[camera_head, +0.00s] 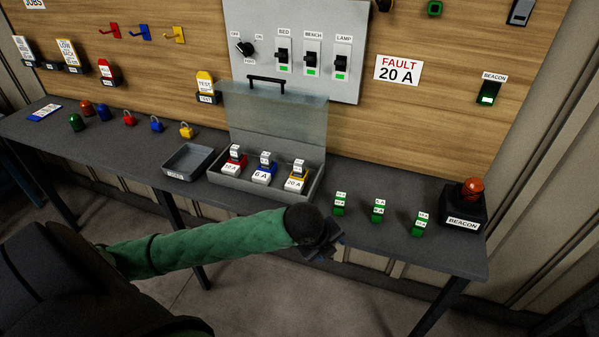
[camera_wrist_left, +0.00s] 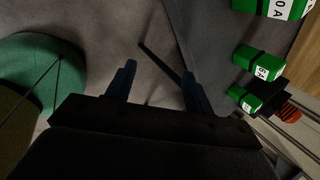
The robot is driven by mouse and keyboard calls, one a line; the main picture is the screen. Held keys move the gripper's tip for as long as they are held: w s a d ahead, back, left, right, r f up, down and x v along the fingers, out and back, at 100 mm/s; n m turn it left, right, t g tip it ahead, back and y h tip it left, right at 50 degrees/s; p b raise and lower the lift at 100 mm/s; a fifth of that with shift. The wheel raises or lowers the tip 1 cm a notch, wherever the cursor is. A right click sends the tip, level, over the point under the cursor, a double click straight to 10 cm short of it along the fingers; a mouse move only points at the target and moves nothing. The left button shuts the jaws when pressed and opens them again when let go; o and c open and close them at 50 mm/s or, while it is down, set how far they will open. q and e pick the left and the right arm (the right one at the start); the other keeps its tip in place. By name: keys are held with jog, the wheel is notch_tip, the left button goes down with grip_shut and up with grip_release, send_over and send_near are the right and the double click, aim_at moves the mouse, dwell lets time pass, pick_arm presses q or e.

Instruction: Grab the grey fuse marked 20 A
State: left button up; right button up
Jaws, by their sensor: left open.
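I see no grey fuse. Three green fuses with white labels stand in a row on the bench: a left one (camera_head: 339,206), a middle one (camera_head: 378,212) and a right one (camera_head: 419,225). Their labels are too small to read in the head view. In the left wrist view one green fuse (camera_wrist_left: 270,8) at the top edge shows "0 A", cut off; another (camera_wrist_left: 258,62) seems to read 6 A; a third (camera_wrist_left: 244,98) is unclear. My left gripper (camera_head: 328,252) is open and empty at the bench's front edge, left of the row; its fingers (camera_wrist_left: 160,86) show apart. My right gripper is not in view.
An open fuse box (camera_head: 240,187) holds red 10 A, blue 6 A and yellow 20 A pieces. A sign (camera_head: 398,71) reads FAULT 20 A. A grey tray (camera_head: 187,163) lies left of the box. A beacon (camera_head: 464,209) stands at the bench's right end.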

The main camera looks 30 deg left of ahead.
pick_arm(q)
jog(key=w+a+r+m+y, duration=0.1)
jog(key=w+a+r+m, duration=0.1)
jog(key=a+m, duration=0.15)
jog(key=w+a+r+m, duration=0.2)
jog(key=a+r, duration=0.1)
jog(key=a, duration=0.2)
jog(key=m+y+p, duration=0.2)
jog(key=m+p, duration=0.2)
send_near(299, 162)
jog(key=shift+g, duration=0.4)
jog(key=x, duration=0.3)
jog(key=s+x, duration=0.1)
jog(key=x, duration=0.1)
jog(key=shift+d+f, duration=0.2)
jog(key=shift+w+a+f, duration=0.1)
jog(key=shift+w+a, duration=0.05)
jog(key=shift+w, duration=0.4)
jog(key=shift+w+a, duration=0.1)
jog(key=shift+w, duration=0.35)
jog(key=shift+m, duration=0.25)
jog(key=shift+p+x, duration=0.95)
jog(key=shift+x, duration=1.55)
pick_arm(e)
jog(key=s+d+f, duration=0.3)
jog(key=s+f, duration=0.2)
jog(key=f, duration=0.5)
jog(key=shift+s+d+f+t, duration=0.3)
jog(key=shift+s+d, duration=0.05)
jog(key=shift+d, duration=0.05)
